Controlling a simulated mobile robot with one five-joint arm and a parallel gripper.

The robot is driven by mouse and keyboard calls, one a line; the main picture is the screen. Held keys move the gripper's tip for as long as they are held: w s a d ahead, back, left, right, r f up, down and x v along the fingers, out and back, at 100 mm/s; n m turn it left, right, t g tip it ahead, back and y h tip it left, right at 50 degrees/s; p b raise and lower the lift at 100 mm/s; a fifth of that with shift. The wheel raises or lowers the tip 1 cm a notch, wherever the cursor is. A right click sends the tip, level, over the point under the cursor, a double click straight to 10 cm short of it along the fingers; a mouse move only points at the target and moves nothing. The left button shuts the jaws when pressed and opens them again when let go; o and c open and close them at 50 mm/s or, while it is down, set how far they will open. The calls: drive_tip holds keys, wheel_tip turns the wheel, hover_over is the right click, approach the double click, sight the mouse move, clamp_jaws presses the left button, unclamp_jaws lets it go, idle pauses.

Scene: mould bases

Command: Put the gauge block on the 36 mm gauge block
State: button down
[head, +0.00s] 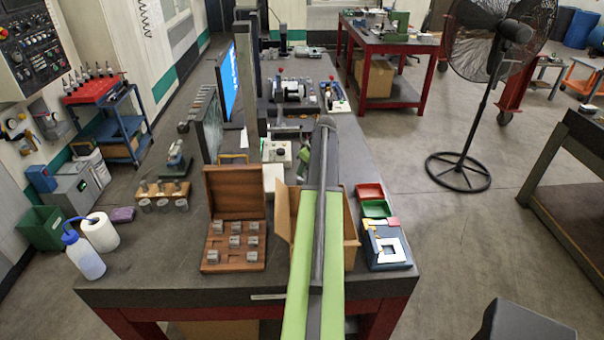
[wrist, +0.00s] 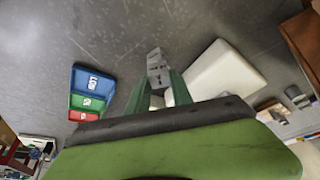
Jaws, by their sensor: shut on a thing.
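In the wrist view, the green fingers of my gripper (wrist: 160,84) are shut on a small grey gauge block (wrist: 158,74) with dark marks on its face. Another pale grey marked face (wrist: 154,56) shows just beyond it. I cannot tell whether that is a second block, or whether the two touch. In the head view, my arm reaches out over the bench, and its end hides the gripper and the held block. I cannot pick out the 36 mm block by its marking in either view.
A white slab (wrist: 225,70) lies right of the fingers in the wrist view, with blue, green and red bins (wrist: 90,88) at left. In the head view, an open wooden case (head: 212,266) holds several grey blocks, beside a cardboard box (head: 351,240).

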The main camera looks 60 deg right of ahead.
drive_tip(key=shift+w+b+x, duration=0.2)
drive_tip(key=shift+b+x, duration=0.1)
drive_tip(key=shift+x, duration=0.85)
drive_tip(key=shift+s+r, duration=0.1)
drive_tip(key=shift+r, duration=0.25)
drive_tip(key=shift+f, duration=0.2)
drive_tip(key=c, duration=1.1)
unclamp_jaws()
drive_tip(key=shift+r, duration=0.1)
drive_tip(key=p+v, duration=1.1)
drive_tip(key=v, duration=0.1)
drive_tip(key=shift+r, duration=0.15)
